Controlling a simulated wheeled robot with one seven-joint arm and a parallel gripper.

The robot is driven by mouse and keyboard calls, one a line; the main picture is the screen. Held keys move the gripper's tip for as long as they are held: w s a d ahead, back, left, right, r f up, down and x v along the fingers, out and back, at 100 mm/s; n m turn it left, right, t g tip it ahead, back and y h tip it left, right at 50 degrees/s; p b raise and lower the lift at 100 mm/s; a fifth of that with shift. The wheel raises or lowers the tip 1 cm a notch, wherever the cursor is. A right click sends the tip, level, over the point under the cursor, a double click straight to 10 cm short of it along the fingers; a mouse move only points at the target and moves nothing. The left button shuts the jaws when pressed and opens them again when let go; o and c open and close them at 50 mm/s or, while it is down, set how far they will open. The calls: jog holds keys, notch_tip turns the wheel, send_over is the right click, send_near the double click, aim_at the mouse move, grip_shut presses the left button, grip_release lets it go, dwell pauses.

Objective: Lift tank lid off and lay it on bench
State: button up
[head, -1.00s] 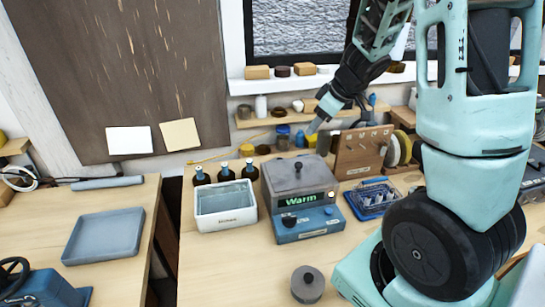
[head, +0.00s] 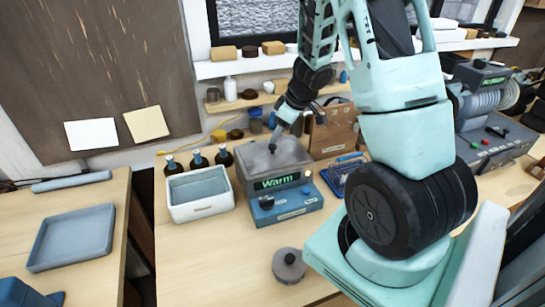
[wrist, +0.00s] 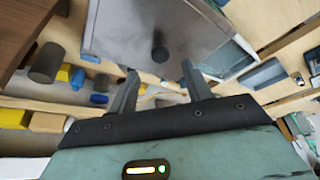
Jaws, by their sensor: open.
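The tank (head: 276,186) is a grey box with a lit "Warm" display, standing on a blue base with knobs. Its flat grey lid (head: 252,155) lies on top and has a small dark knob (head: 272,148) near the middle. My gripper (head: 276,140) points down just above the knob, with its fingers partly blurred into the lid at this size. In the wrist view the two fingers (wrist: 160,88) are spread apart with nothing between them. The knob (wrist: 160,54) shows beyond the fingertips, and the lid (wrist: 135,28) fills the top of that view.
A white open bin (head: 198,209) and several dark bottles stand left of the tank. A blue wire basket (head: 336,180) is on its right. A round grey knobbed piece (head: 289,265) lies in front. The bench (head: 215,260) is bare at front left.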

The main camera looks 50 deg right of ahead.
aim_at(273, 145)
jog(key=b+x, duration=0.1)
jog(key=x, duration=0.4)
jog(key=shift+f, duration=0.15)
jog(key=shift+a, duration=0.1)
grip_shut()
